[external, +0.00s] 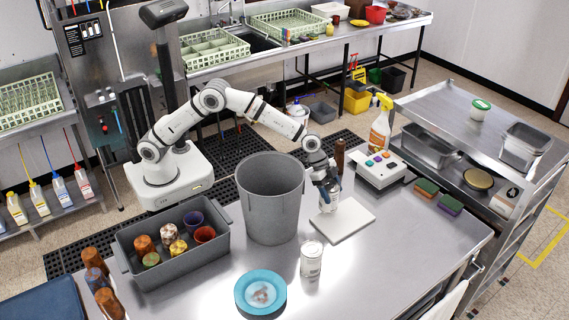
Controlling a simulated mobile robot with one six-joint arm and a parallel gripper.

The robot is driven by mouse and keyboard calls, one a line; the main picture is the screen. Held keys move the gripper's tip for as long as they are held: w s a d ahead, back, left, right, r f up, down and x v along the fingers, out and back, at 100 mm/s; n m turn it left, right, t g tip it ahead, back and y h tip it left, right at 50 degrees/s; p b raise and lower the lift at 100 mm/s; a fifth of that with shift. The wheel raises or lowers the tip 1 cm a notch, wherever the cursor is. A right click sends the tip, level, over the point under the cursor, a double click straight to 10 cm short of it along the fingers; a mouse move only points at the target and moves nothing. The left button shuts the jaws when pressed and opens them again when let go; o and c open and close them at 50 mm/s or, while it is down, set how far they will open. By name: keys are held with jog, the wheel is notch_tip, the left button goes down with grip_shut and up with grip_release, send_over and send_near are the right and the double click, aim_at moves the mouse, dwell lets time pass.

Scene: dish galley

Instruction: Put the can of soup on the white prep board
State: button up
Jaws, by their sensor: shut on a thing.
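My gripper (326,183) points down and is shut on a pale can (328,205). The can is upright at the back left part of the white prep board (343,223). I cannot tell whether its base touches the board. A second can (311,259), with a whitish label, stands upright on the steel table in front of the board, apart from it. The labels are too small to read, so I cannot tell which can is the soup. The front and right of the board are bare.
A tall grey bin (270,200) stands close left of my gripper. A grey tub (170,245) of cups is further left, and a blue plate (261,292) at the front. A white button box (380,171), spray bottle (380,125) and sponges (450,205) are right.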

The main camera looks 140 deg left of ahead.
aim_at(336, 209)
jog(key=shift+f, duration=1.35)
jog(key=shift+f, duration=0.1)
jog(key=shift+f, duration=0.15)
jog(key=o, duration=1.3)
jog(key=shift+s+r, duration=0.15)
jog(key=shift+r, duration=0.35)
jog(key=b+v, duration=0.2)
jog(key=v, duration=0.9)
jog(key=shift+r, duration=0.15)
